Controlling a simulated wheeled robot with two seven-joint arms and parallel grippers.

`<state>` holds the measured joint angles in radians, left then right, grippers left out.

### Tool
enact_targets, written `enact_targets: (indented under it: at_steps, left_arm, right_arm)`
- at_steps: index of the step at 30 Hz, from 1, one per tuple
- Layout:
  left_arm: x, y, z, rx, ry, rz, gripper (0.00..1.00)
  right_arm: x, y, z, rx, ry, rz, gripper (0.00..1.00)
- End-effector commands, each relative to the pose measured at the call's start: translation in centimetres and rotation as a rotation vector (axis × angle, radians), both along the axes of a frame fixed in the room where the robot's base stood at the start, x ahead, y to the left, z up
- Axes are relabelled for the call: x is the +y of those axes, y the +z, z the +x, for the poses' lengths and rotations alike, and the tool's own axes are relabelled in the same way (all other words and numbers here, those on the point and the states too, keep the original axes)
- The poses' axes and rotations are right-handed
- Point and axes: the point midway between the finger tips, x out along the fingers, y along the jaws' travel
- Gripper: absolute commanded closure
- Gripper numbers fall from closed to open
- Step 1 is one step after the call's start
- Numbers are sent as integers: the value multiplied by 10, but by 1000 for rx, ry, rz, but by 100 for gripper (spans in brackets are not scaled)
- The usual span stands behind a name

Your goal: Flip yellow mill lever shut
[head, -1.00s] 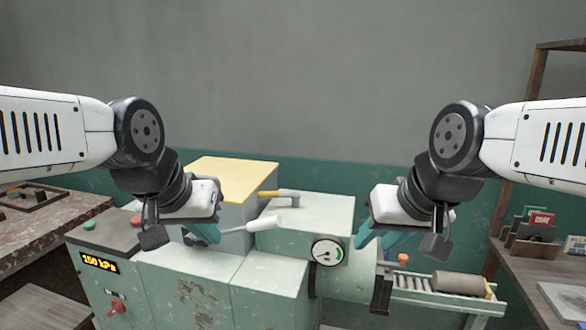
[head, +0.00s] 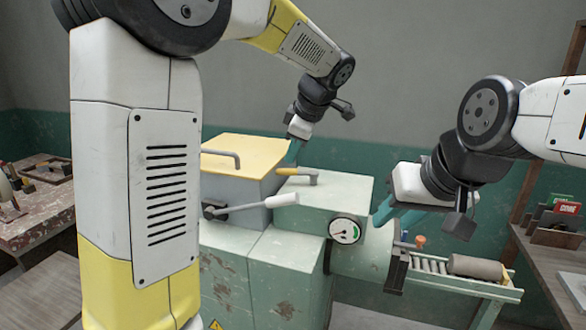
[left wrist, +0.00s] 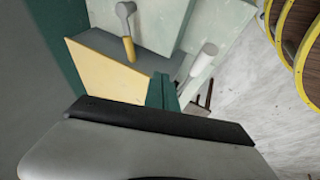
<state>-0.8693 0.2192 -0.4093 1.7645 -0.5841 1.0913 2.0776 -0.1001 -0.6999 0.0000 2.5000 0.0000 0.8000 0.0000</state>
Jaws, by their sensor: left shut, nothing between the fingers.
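The yellow mill lever (head: 290,172) lies on top of the pale green mill housing (head: 335,190), its yellow grip pointing left toward the hopper and its grey pivot end at right. In the left wrist view, the lever (left wrist: 127,45) shows at upper left, ahead of the fingers and apart from them. My left gripper (head: 292,153) is shut and empty, reaching down behind the yellow-topped hopper, close to the lever's grip. Its teal fingers also show in the left wrist view (left wrist: 162,92). My right gripper (head: 392,215) hangs right of the housing near the gauge; its finger gap is unclear.
A white-handled lever (head: 282,200) sticks out in front of the hopper (head: 240,150), whose lid has a grey handle (head: 225,154). A pressure gauge (head: 344,231) and a roller conveyor (head: 435,268) stand at right. My left arm hides the machine's left part.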

Motion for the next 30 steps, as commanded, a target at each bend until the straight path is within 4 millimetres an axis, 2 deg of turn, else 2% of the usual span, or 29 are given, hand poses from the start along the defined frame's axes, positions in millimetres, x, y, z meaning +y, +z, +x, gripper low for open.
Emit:
enact_targets:
  at_steps: [1,3,7,11,23,30]
  left_arm:
    - [-11,1,7,-31,38,13,100]
    - [-18,3,13,-64,87,19,100]
    - [-21,2,19,-92,127,22,100]
    - [-15,-11,25,-92,130,23,100]
    - [16,-80,58,-89,129,22,100]
    - [17,-86,91,-93,128,20,100]
  right_arm:
    - [0,0,0,0,0,0,64]
    - [0,0,0,0,0,0,64]
    - [0,0,0,0,0,0,64]
    - [0,0,0,0,0,0,64]
    - [0,0,0,0,0,0,64]
    - [0,0,0,0,0,0,64]
